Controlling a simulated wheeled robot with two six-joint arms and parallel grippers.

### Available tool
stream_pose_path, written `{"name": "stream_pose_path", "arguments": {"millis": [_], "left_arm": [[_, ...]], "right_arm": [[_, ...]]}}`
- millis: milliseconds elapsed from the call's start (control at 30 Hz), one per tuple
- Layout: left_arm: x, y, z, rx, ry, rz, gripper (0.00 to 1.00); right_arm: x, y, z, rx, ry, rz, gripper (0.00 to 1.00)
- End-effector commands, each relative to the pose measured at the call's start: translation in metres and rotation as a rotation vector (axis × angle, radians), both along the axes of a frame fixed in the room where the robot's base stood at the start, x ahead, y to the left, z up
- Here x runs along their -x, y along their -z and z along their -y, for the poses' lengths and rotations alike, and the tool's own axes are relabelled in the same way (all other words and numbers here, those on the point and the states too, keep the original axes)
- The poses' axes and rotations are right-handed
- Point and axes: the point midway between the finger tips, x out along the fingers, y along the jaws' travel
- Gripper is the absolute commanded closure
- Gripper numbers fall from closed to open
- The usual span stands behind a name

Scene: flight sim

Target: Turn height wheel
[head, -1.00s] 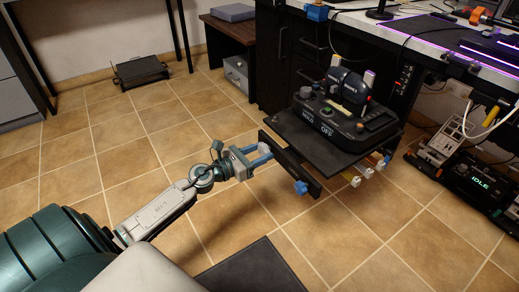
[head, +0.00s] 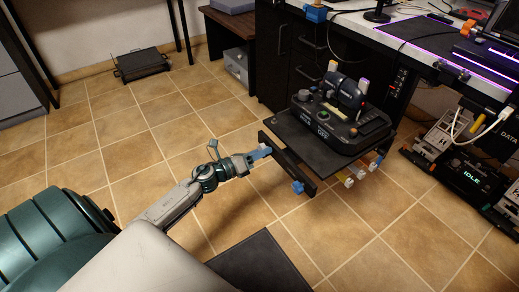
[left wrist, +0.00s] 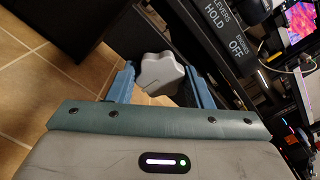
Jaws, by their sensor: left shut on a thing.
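The height wheel (left wrist: 162,73) is a grey lobed knob, seen in the left wrist view between the two blue fingers of my left gripper (left wrist: 165,86). The fingers are shut on it. In the head view my left gripper (head: 262,152) is at the left end of the black bar (head: 283,165) on the front of the throttle mount, and the wheel is hidden there. The throttle unit (head: 340,122) stands on the black mount plate (head: 310,144). My right gripper is not in view.
A blue knob (head: 298,187) sits at the bar's right end. Small coloured knobs (head: 350,181) hang under the plate. The desk (head: 365,32) stands behind, with equipment marked IDLE (head: 468,168) on the right. Tiled floor (head: 150,150) is clear on the left.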

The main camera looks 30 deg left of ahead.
Motion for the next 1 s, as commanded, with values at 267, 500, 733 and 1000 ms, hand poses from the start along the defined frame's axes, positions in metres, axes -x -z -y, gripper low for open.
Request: {"name": "stream_pose_path", "arguments": {"millis": [267, 500, 733, 1000], "left_arm": [[-0.0021, -0.0078, 0.0013, 0.055, 0.003, -0.011, 0.77], [-0.0021, -0.0077, 0.0017, 0.059, 0.005, -0.011, 0.77], [-0.002, -0.0078, 0.002, 0.059, 0.005, -0.012, 0.42], [-0.0009, -0.004, 0.0012, 0.057, 0.004, -0.017, 0.33]], "right_arm": [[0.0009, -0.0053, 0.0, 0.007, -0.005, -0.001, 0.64], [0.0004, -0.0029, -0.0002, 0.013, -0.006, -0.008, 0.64], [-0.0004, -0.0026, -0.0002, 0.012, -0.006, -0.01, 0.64], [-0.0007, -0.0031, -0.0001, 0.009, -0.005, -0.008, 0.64]]}}
